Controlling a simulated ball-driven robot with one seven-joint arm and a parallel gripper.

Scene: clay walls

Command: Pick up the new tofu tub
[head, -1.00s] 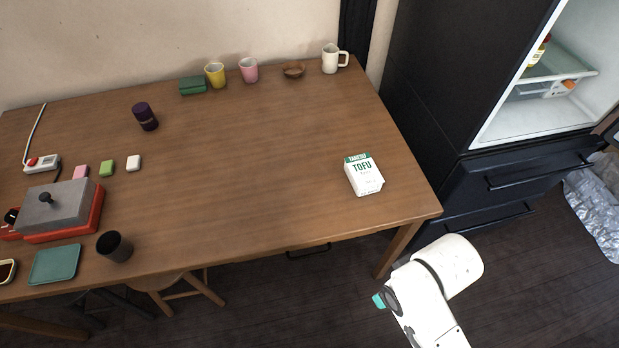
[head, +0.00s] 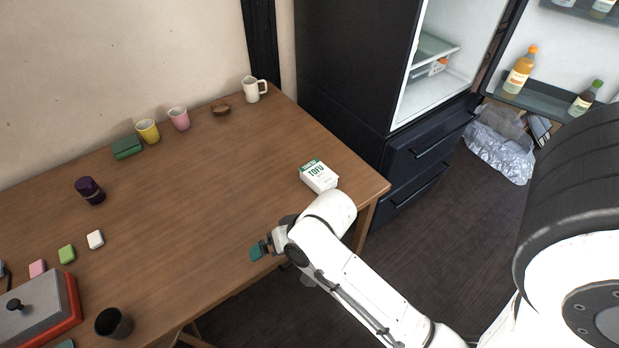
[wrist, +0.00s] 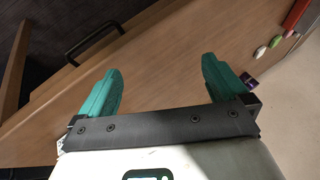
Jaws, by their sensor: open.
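The tofu tub (head: 319,177) is a white box with a green band and the word TOFU. It sits on the wooden table (head: 200,215) near its right end in the head view. My gripper (head: 258,251) is over the table's front edge, to the left of and nearer than the tub, apart from it. In the wrist view my gripper (wrist: 160,88) shows two teal fingers spread wide with nothing between them. The tub does not show in the wrist view.
An open fridge (head: 440,80) stands right. The table around the tub is mostly clear.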

